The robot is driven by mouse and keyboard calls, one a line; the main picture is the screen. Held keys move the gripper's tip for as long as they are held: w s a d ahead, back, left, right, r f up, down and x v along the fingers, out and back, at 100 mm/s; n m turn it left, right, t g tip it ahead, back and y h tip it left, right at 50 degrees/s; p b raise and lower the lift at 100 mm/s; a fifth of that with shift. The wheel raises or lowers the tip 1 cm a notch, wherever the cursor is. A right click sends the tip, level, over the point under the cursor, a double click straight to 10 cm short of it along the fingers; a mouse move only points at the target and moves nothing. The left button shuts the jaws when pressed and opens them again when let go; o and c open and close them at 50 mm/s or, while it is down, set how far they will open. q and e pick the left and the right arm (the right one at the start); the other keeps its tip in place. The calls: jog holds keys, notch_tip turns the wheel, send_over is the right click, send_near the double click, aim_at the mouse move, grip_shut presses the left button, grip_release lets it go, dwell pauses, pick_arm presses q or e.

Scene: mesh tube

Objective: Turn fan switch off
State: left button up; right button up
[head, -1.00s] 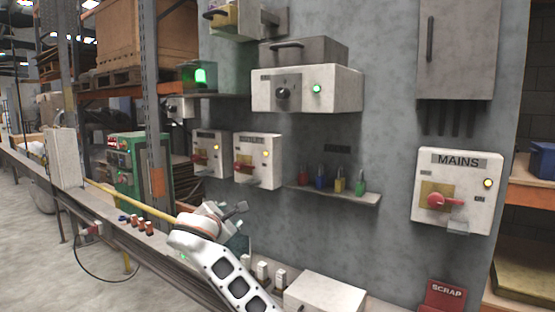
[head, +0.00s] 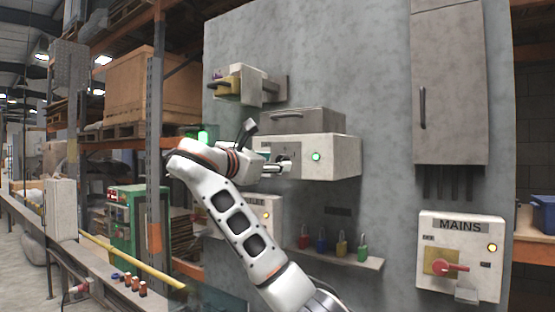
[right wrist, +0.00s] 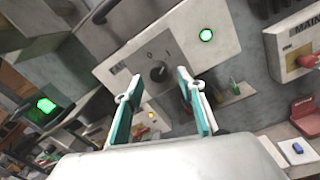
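The fan switch box (head: 335,158) is a pale grey box on the wall with a lit green lamp (head: 316,156). My left gripper is not in view.
A MAINS box (head: 460,256) with a red handle is at the right. Below the fan box, a small shelf (head: 365,258) holds several coloured padlocks. A box with a yellow plate (head: 240,84) is above left. A tall grey cabinet (head: 450,90) hangs at upper right.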

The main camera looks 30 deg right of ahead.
jog(key=shift+x, duration=1.2)
jog(key=c, duration=1.1)
jog(key=shift+n, duration=0.4)
jog(key=n, duration=1)
jog(key=shift+r+n+g+y, duration=0.15)
jog(key=shift+n+g+y, duration=0.15)
